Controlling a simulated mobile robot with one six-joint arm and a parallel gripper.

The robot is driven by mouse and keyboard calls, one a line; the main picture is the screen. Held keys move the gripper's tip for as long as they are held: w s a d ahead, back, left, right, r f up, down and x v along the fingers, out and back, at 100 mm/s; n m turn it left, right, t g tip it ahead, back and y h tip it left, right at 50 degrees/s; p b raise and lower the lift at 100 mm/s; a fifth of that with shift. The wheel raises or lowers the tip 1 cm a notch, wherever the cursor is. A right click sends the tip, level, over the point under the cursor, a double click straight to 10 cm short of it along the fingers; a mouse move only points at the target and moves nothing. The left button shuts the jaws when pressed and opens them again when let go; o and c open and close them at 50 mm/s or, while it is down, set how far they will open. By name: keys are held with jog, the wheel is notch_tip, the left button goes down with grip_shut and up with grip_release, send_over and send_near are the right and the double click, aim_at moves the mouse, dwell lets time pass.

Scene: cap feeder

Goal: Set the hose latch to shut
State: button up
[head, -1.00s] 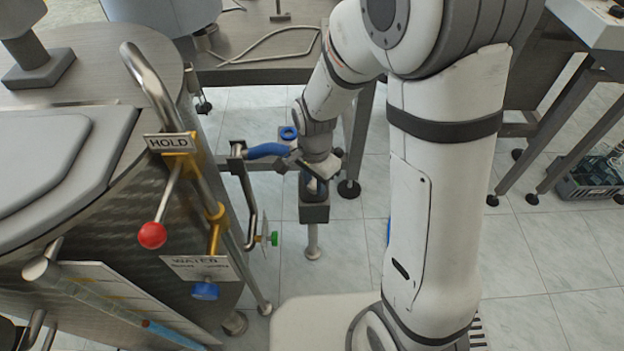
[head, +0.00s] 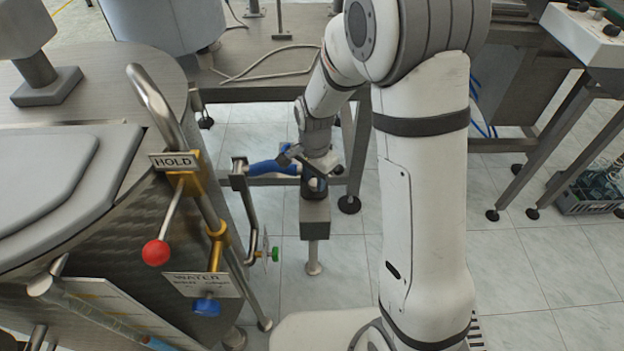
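A short blue hose (head: 268,168) runs from a metal pipe bracket (head: 239,168) to the right, ending at my gripper. A dark grey block (head: 315,218) stands on a thin post just below my gripper. My gripper (head: 312,172) points down over the top of this block, at the right end of the hose. A small blue part shows between gripper and block. The hose latch itself I cannot make out; it is small or hidden behind the gripper. The fingers are too small and covered to tell whether they are open or shut.
A machine with a HOLD sign (head: 174,162), a red-knobbed lever (head: 156,252) and a WATER sign (head: 203,285) with a blue knob (head: 206,307) stands at left. A steel table (head: 270,65) is behind.

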aim_at(315, 181)
jog(key=o, duration=0.4)
jog(key=shift+w, duration=0.1)
notch_tip(315, 181, up, 8)
jog(key=shift+f+p, duration=0.15)
jog(key=shift+p, duration=0.65)
jog(key=shift+d+r, duration=0.1)
jog(key=shift+r, duration=0.3)
jog(key=s+d+r+n+t+p, duration=0.1)
jog(key=s+d+r+n+p, duration=0.2)
jog(key=s+r, duration=0.3)
jog(key=s+d+r+n+p, duration=0.3)
jog(key=s+r+p, duration=0.3)
jog(key=r, duration=0.4)
jog(key=s+d+r+n+t+p, duration=0.1)
jog(key=s+d+r+n+p, duration=0.2)
jog(key=r, duration=0.5)
jog(key=shift+s+d+r+t+p, duration=0.2)
jog(key=shift+s+d+p, duration=0.2)
jog(key=shift+s+d, duration=0.25)
jog(key=shift+s+d+r+t+p, duration=0.1)
jog(key=shift+s+d+r+p, duration=0.1)
jog(key=shift+s+d+p, duration=0.4)
